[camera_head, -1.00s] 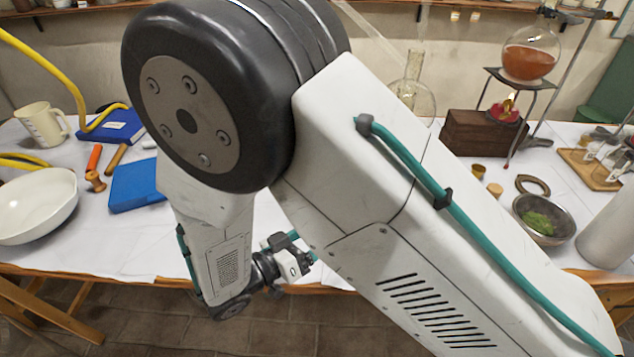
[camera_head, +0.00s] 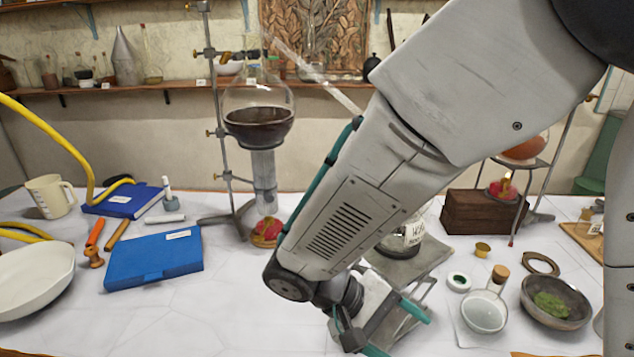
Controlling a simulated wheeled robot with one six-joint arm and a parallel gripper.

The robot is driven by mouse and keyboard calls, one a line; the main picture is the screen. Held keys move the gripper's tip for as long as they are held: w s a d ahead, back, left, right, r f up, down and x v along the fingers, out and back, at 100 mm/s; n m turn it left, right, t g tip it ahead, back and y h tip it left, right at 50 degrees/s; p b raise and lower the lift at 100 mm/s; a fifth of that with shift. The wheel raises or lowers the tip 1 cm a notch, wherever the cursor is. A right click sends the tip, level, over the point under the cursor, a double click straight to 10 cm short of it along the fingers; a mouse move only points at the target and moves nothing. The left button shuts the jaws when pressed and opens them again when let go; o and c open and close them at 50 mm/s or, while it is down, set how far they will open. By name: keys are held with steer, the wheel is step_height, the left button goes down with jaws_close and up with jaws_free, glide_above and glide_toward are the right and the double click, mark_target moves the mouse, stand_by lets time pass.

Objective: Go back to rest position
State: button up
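My arm reaches across the picture from the upper right down to the lower middle. My gripper (camera_head: 398,333) is low over the front of the white table (camera_head: 190,325). Its two teal-tipped fingers stand apart, and I see nothing held between them. Behind the gripper, a metal stand (camera_head: 425,258) bears a labelled glass vessel (camera_head: 406,238), partly hidden by my arm. I cannot tell how near the gripper is to the stand.
At left are a white bowl (camera_head: 35,280), a beige jug (camera_head: 49,196) and a blue case (camera_head: 155,260). A round flask of dark liquid (camera_head: 259,120) is behind my forearm. At right are a corked flask (camera_head: 485,308) and a metal bowl with green matter (camera_head: 556,302).

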steer(key=s+d+r+m+t+y, duration=0.1)
steer(key=s+d+r+m+y, duration=0.1)
steer(key=s+d+r+y, duration=0.2)
steer(key=s+d+r+m+t+y, duration=0.2)
steer(key=d+r+y, duration=0.4)
steer(key=d+r, duration=0.3)
steer(key=shift+s+d+r, duration=0.3)
steer(key=shift+s+r, duration=0.55)
stand_by(0.9)
